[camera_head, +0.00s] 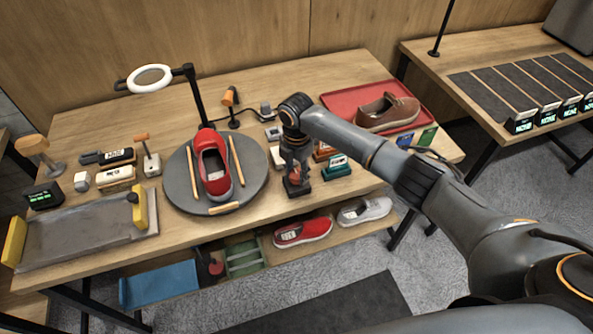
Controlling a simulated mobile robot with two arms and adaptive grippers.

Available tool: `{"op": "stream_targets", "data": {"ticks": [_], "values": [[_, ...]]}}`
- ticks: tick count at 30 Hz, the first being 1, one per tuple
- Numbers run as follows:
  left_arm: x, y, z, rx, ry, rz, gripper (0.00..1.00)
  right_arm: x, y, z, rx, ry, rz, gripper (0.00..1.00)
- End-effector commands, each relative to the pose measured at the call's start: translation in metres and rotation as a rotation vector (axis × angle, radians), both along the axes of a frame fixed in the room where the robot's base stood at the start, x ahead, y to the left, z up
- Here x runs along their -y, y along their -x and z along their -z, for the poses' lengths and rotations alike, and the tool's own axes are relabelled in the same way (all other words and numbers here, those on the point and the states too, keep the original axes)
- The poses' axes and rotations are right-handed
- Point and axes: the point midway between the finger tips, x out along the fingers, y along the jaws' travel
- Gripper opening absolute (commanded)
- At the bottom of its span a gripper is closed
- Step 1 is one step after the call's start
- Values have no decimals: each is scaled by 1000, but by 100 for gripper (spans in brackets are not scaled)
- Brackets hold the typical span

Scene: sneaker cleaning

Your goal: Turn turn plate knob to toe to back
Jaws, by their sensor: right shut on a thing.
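The round grey turn plate (258,172) lies on the workbench with a red shoe (206,138) on it. The shoe's long axis runs from the back of the bench to the front, slightly tilted. My left gripper is not in view.
Three wooden bars, one of them at the front (225,208), lie around the shoe on the plate. A ring lamp (150,77) stands behind. A red tray (345,98) with a brown shoe is at back right. A grey tray (85,232) is at front left. Small boxes surround the gripper.

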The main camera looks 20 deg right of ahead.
Motion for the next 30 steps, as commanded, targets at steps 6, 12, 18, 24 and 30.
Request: {"op": "stream_targets", "data": {"ticks": [6,12,18,24,30], "values": [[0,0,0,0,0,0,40,0,-1,-1,3,-1,1,47],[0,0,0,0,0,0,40,0,-1,-1,2,-1,1,62],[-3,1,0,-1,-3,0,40,0,0,-2,1,0,1,62],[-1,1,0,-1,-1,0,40,0,-1,-26,4,-1,-1,62],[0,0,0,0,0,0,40,0,-2,-70,5,-1,0,62]]}}
